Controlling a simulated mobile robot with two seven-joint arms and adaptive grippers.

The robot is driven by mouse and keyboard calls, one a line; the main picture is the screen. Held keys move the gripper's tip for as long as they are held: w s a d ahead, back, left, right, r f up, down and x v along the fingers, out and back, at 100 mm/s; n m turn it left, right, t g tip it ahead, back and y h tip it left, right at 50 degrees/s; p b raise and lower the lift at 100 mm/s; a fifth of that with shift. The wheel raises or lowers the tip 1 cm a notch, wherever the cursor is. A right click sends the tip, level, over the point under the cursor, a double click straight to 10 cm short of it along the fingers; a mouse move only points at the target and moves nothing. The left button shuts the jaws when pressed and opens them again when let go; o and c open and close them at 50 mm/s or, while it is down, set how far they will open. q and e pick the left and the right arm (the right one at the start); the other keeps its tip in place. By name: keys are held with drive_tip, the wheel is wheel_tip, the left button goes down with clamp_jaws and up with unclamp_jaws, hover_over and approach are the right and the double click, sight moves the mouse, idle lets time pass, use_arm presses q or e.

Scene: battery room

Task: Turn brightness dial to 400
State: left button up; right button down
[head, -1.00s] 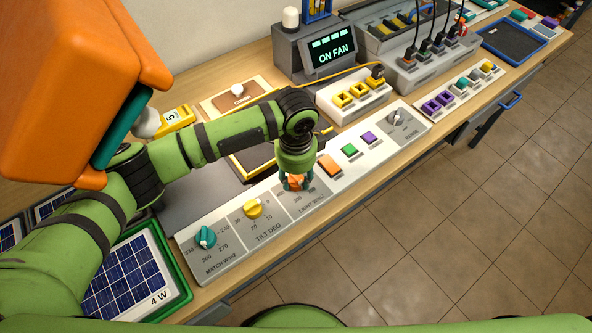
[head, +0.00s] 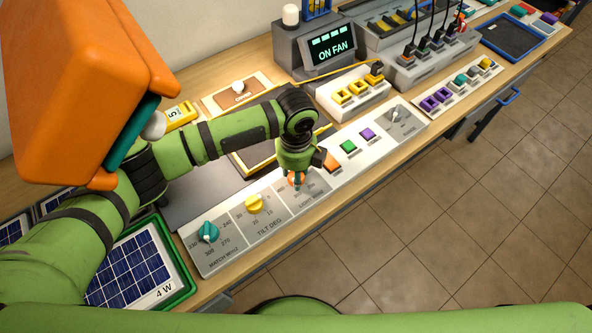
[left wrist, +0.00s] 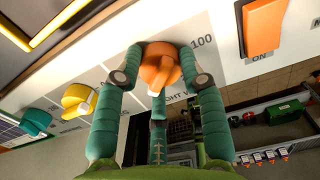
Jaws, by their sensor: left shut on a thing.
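The orange dial (head: 296,181) sits on the light panel (head: 321,197) of the white control strip, to the right of the yellow dial. My left gripper (head: 297,177) reaches down over it from above. In the left wrist view the fingers (left wrist: 160,80) are closed around the orange dial (left wrist: 160,62), one on each side and one below. The dial has a pale pointer mark facing the lower part of that view. A "100" label shows to its right; most other scale numbers are hidden or too small to read. My right gripper is out of view.
The yellow dial (head: 254,203) and teal dial (head: 208,232) are on the left of the strip. An orange rocker switch (head: 331,160), a green button (head: 348,147) and a purple button (head: 367,134) are on the right. A display (head: 332,54) reads "ON FAN". Open floor lies in front.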

use_arm(q)
drive_tip(key=m, duration=0.4)
drive_tip(key=shift+s+f+m, duration=0.1)
drive_tip(key=shift+f+m, duration=0.05)
drive_tip(key=shift+m, duration=0.15)
drive_tip(key=m+b, duration=0.1)
drive_tip(key=m, duration=0.3)
drive_tip(key=shift+m, duration=0.3)
drive_tip(key=o, duration=1.1)
drive_tip(key=shift+o, duration=0.2)
drive_tip(key=shift+r, duration=0.35)
wheel_tip(320, 180, up, 7)
